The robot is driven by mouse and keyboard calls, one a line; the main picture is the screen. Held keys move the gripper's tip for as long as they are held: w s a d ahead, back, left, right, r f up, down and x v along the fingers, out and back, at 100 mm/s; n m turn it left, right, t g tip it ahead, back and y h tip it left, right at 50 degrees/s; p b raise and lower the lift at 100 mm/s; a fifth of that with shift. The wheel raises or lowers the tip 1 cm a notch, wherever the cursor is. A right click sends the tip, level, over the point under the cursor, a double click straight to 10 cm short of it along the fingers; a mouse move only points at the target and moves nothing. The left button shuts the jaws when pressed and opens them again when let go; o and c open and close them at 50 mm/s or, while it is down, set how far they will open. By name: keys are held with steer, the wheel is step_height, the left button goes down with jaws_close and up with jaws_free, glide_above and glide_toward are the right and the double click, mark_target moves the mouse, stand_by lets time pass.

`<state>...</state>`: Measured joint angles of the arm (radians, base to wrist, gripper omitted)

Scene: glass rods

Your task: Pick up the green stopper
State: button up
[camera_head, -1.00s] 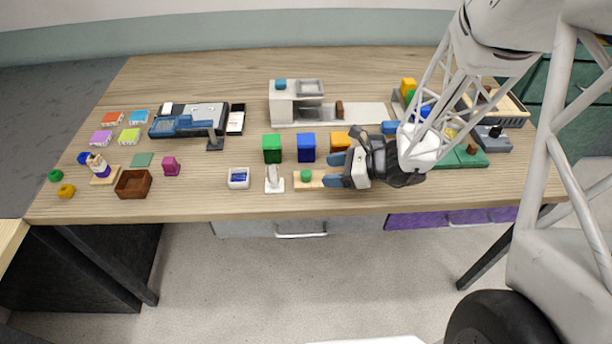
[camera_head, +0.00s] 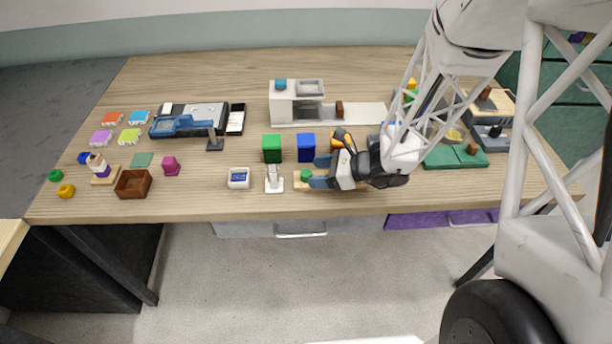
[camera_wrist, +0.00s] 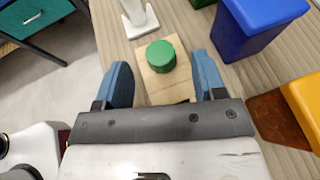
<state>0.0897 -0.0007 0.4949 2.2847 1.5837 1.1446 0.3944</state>
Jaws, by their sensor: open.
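The green stopper (camera_head: 306,175) is a short round cylinder standing on a light wooden block (camera_head: 299,185) near the front edge of the table. In the wrist view, the green stopper (camera_wrist: 161,56) is upright just ahead of the fingers, about midway between them, and the wooden block (camera_wrist: 178,89) runs back between them. My gripper (camera_head: 315,171) is open, with its two blue fingertips just right of the stopper in the head view. In the wrist view, my gripper (camera_wrist: 161,75) has a finger on either side of the block and nothing held.
A white stand (camera_head: 274,180) is close to the left of the block. A blue box (camera_head: 306,148) and a green box (camera_head: 271,148) stand behind it. A yellow-orange block (camera_wrist: 304,105) lies right of my gripper. The table's front edge is close.

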steer(key=shift+x, duration=0.95)
steer(key=shift+c, duration=0.5)
steer(key=c, duration=0.9)
steer(key=shift+r, duration=0.2)
steer(key=shift+r, duration=0.8)
steer(key=shift+s+r, duration=0.15)
steer(key=shift+r, duration=0.7)
steer(key=s+d+r, duration=0.1)
steer(key=s+d, duration=0.3)
steer(key=s, duration=1.1)
steer(key=shift+r, duration=0.15)
steer(key=shift+s, duration=0.1)
